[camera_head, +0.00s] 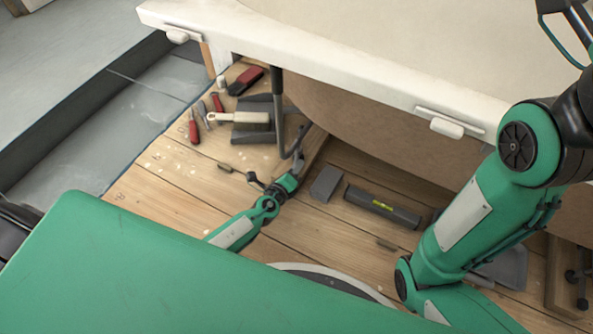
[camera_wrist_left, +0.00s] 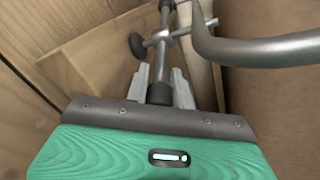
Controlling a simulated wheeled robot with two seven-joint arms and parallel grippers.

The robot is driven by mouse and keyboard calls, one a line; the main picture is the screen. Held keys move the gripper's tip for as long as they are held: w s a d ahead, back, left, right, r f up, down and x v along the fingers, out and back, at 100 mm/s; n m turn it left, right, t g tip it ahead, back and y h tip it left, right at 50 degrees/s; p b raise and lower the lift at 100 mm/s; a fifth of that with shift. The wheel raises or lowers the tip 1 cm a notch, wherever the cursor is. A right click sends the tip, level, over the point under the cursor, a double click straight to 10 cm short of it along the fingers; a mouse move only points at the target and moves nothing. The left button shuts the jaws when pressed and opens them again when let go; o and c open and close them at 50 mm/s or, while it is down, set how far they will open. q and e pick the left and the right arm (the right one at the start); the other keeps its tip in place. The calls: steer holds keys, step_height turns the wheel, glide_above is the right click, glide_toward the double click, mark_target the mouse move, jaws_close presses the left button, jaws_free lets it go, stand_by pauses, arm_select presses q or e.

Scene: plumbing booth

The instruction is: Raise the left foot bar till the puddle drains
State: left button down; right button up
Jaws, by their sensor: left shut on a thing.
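The white basin (camera_head: 330,55) stands with its pale rim over the wooden floor. Under its edge a dark bent tube (camera_head: 279,105) comes down; a bent grey tube (camera_wrist_left: 265,50) also crosses the right of the left wrist view. My left gripper (camera_head: 297,165) is low beneath the rim. In the left wrist view its fingers (camera_wrist_left: 161,88) are shut around a grey bar, the foot bar (camera_wrist_left: 159,70). A cross-piece with a round black knob (camera_wrist_left: 137,45) meets the bar just beyond the fingers. I cannot make out a puddle on the basin. My right gripper is out of view.
Red-handled tools (camera_head: 194,130), a pale-handled trowel (camera_head: 238,118) and a red-and-black item (camera_head: 245,80) lie at the back left. A dark level (camera_head: 382,207) and a grey block (camera_head: 326,183) lie right of the gripper. My right arm fills the right side.

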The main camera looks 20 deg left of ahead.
arm_select(q)
steer(key=shift+f, duration=0.1)
steer(key=c, duration=1.2)
jaws_free()
steer(key=shift+p+v, duration=1.75)
steer(key=shift+v, duration=5.1)
